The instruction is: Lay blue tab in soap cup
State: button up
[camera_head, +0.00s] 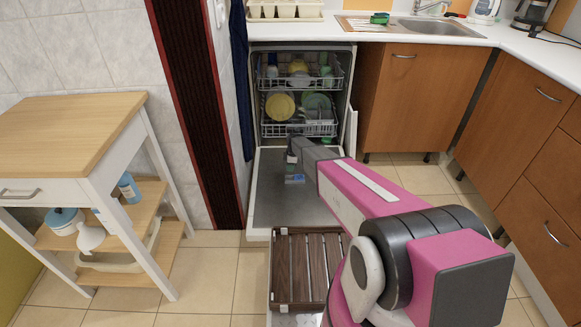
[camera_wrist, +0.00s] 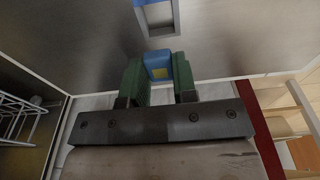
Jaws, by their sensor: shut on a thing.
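The soap cup (camera_wrist: 158,18) is a blue-rimmed, grey recess on the inner face of the lowered dishwasher door, just above the tab in that picture. A visible gap lies between them there. In the head view the soap cup (camera_head: 295,179) shows as a small blue shape, with my gripper (camera_head: 292,152) above it in the picture. The tab cannot be made out in the head view.
The open dishwasher door (camera_head: 268,205) is otherwise bare. Racks with dishes (camera_head: 298,100) fill the dishwasher behind it. A brown slatted crate (camera_head: 280,265) stands before the door. A wooden trolley (camera_head: 75,130) is at left, cabinets (camera_head: 412,95) at right.

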jog(key=shift+f, duration=3.4)
jog(key=o, duration=1)
jog(key=r, duration=0.3)
jog(key=d+r, duration=0.1)
jog(key=r, duration=0.6)
jog(key=shift+d+r, duration=0.15)
jog(key=shift+r, duration=0.25)
jog(key=shift+s, duration=0.1)
